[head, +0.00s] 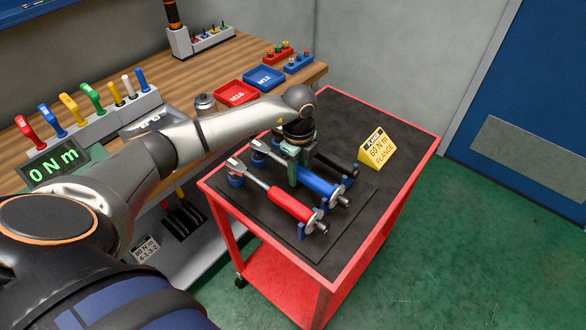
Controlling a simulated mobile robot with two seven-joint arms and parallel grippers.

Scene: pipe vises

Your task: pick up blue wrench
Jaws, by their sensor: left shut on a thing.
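The blue wrench (318,184) lies on the dark top of the red cart, resting in blue holders between a red wrench (288,204) and a black wrench (335,165). Its silver open head points up and left, and its black end points down and right. My left gripper (293,180) reaches down from above and is shut on the blue wrench near the head end of its handle. The fingertips are partly hidden. My right gripper is not in view.
A yellow flange sign (377,150) stands at the cart's (408,166) back right. The wooden bench (222,62) behind holds a red tray (236,93), a blue tray (264,78) and a rack of coloured tools (80,127). Green floor on the right is clear.

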